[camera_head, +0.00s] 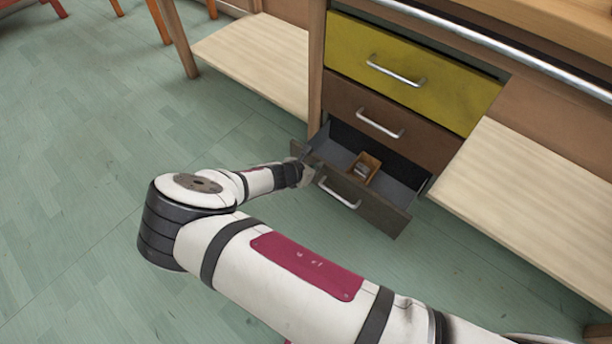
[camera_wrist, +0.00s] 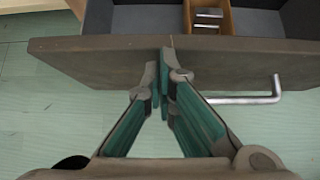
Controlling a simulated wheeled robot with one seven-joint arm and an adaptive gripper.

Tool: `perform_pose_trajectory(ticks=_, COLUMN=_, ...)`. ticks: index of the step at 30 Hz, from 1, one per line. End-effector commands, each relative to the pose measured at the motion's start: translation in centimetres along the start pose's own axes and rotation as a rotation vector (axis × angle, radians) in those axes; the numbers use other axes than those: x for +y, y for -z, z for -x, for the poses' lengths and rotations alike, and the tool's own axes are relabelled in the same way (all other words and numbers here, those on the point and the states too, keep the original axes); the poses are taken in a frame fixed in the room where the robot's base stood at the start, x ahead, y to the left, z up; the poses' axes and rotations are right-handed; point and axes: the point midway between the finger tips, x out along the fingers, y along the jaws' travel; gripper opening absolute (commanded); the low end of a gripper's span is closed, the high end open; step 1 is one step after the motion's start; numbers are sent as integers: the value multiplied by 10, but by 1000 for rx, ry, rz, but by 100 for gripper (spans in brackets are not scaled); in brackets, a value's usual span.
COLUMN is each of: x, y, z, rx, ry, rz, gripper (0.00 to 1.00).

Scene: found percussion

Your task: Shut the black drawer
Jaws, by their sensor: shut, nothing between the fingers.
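The black drawer (camera_head: 397,217) is the lowest of three in the wooden cabinet and stands pulled out. Its dark front panel also spans the wrist view (camera_wrist: 80,60), with a silver bar handle (camera_head: 338,193) that also shows at right in the wrist view (camera_wrist: 250,99). My gripper (camera_head: 306,172) is shut and empty, at the left part of the drawer front. In the wrist view its fingertips (camera_wrist: 165,68) overlap the panel, left of the handle. I cannot tell whether they touch it.
A small wooden box (camera_head: 371,161) with items sits inside the drawer. A brown drawer (camera_head: 345,107) and a yellow drawer (camera_head: 440,85) above are closed. Pale low shelves flank the cabinet at left (camera_head: 262,58) and right (camera_head: 530,190). The green floor in front is open.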

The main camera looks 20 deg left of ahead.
Motion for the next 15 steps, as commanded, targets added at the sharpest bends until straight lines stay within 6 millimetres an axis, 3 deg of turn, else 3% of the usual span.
perform_pose_trajectory(ticks=6, x=-1, y=-42, z=-47, rx=0, ry=2, rz=-5, gripper=0)
perform_pose_trajectory(ticks=15, x=0, y=-88, z=-98, rx=1, ry=0, rz=-3, gripper=0)
